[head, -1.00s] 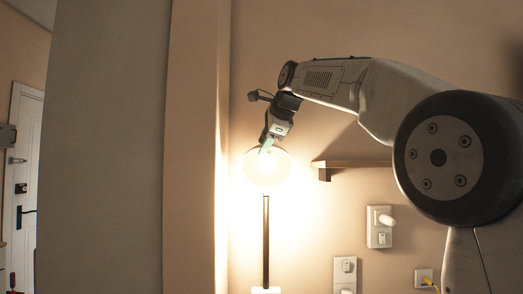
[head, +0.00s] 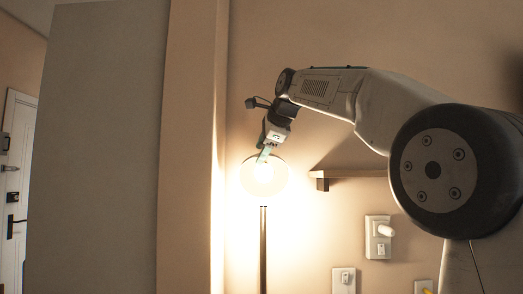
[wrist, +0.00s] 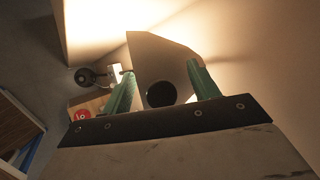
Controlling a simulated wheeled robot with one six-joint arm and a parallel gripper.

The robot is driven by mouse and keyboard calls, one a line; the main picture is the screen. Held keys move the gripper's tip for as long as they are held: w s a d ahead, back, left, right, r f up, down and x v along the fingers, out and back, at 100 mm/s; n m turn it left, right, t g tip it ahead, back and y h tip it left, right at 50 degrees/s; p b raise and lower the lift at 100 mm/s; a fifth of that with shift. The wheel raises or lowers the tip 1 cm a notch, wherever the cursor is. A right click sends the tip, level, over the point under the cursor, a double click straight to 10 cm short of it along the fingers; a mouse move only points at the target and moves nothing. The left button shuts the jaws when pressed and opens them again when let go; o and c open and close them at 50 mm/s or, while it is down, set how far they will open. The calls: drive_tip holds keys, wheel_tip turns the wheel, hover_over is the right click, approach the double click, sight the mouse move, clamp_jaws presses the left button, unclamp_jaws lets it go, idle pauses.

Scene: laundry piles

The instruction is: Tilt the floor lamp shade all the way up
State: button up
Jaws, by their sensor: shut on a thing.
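The floor lamp's round shade (head: 264,188) glows brightly in the head view, on top of a thin dark pole (head: 263,240). A bright bulb spot shows in the upper middle of the shade. My gripper (head: 265,154) reaches down to the shade's top edge and is shut on it. The exact finger contact is partly lost in the glare and hidden by the gripper body.
A wall corner (head: 195,150) stands close to the lamp's left. A small wooden shelf (head: 350,173) juts from the wall at right, with a wall switch (head: 378,237) below it. A white door (head: 18,160) is at far left.

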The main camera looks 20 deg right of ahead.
drive_tip(key=v, duration=0.7)
drive_tip(key=shift+s+r, duration=0.2)
drive_tip(key=shift+r, duration=0.15)
drive_tip(key=s+f+n+g+h, duration=0.1)
drive_tip(key=s+f+n+g, duration=0.3)
drive_tip(key=s+f+n, duration=0.5)
drive_tip(key=s+d+f+n+g+h, duration=0.1)
drive_tip(key=s+f+n+g, duration=0.3)
drive_tip(key=s+f, duration=2.6)
wheel_tip(320, 180, down, 8)
drive_tip(key=n, duration=0.6)
drive_tip(key=shift+s+r+n, duration=0.2)
drive_tip(key=shift+n, duration=0.1)
drive_tip(key=shift+d, duration=0.1)
